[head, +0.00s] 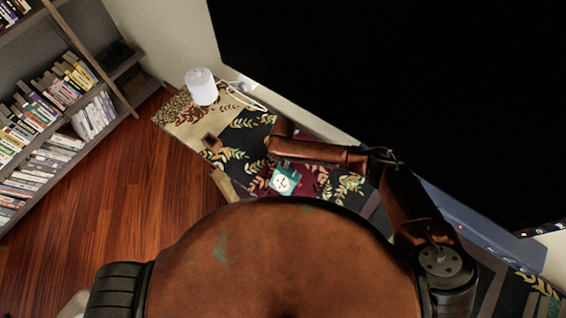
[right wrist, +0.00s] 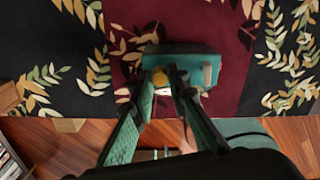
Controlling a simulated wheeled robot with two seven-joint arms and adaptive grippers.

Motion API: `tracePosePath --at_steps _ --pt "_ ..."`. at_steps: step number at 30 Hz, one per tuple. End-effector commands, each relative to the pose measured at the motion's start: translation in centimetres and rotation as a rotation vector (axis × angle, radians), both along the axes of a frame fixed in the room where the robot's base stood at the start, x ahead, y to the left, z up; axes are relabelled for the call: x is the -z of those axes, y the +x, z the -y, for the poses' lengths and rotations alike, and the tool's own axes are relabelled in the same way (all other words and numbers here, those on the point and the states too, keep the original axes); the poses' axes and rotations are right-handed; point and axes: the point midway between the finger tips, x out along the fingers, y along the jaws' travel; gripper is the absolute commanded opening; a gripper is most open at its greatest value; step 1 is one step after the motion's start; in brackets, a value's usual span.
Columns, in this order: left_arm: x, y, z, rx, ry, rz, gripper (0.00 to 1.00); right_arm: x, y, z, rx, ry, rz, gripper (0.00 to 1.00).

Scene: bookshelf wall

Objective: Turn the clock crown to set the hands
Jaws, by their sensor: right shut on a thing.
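The teal clock (head: 283,181) with a white face and dark hands stands on the dark red part of the leaf-patterned covering. In the right wrist view its teal body (right wrist: 190,55) shows with a yellow crown (right wrist: 160,77) on its near side. My right gripper (right wrist: 166,74) has its fingertips closed together on the crown, which partly hides between them. In the head view my right arm reaches over from the right, and its fingers are too small to make out near the clock. The hands' exact setting is too small to read. My left gripper is not in view.
A white cylindrical lamp (head: 201,86) with a white cable (head: 245,97) stands at the far end of the covering. Bookshelves (head: 75,85) line the left. The wooden floor (head: 100,210) between is clear.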

Motion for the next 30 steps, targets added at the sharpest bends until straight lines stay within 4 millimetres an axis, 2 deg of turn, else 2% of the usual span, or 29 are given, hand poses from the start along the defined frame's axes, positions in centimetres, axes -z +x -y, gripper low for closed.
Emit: tracePosePath --at_steps 11,30 --pt "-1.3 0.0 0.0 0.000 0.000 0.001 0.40 -0.1 -0.1 0.0 0.203 0.000 -0.002 0.00" --pt "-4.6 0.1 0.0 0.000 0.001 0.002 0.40 -0.2 -0.1 0.0 0.809 -0.001 -0.001 0.00"
